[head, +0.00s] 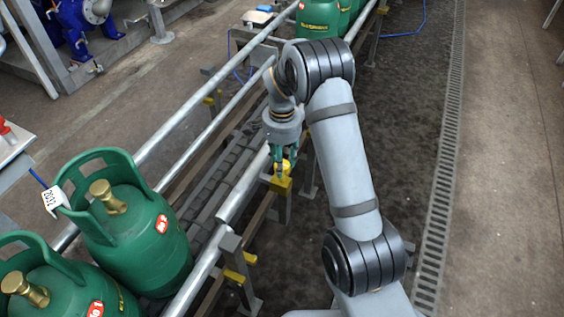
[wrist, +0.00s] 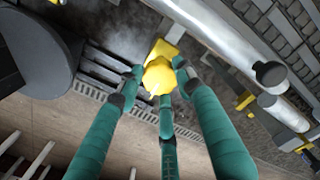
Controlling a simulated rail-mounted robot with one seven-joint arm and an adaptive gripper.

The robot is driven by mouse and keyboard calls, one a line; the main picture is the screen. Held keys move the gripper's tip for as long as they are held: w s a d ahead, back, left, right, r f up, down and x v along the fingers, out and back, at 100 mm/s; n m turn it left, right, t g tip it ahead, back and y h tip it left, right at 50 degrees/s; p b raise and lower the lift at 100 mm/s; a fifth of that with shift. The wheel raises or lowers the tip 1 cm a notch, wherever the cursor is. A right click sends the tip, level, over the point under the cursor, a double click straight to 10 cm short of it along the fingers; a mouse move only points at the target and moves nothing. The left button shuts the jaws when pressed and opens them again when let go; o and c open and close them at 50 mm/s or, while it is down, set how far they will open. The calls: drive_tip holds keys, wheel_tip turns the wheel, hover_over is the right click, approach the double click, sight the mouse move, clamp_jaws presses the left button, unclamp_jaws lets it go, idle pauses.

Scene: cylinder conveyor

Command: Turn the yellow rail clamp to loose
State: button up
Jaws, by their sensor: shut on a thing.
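The yellow rail clamp (head: 282,186) sits on the right side of the conveyor rail, near the middle of the head view. In the wrist view its rounded yellow knob (wrist: 158,77) is in the centre, with a yellow bracket part behind it and a thin pale mark on its face. My gripper (head: 281,163) reaches down on the knob from above. In the wrist view its green fingers (wrist: 161,82) are closed around the knob from several sides. The rail contact behind the knob is partly hidden.
More cylinders (head: 318,18) stand at the far end. Metal guide rails (head: 208,90) run along the conveyor. The floor right of my arm is clear, with a drain grate (head: 443,170).

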drive_tip(key=shift+w+r, duration=0.1)
drive_tip(key=shift+w, duration=0.05)
drive_tip(key=o, duration=1.1)
drive_tip(key=shift+o, duration=0.2)
wheel_tip(320, 180, up, 12)
wheel_tip(320, 180, down, 12)
drive_tip(key=shift+f, duration=0.2)
drive_tip(key=shift+r, duration=0.1)
idle(0.4)
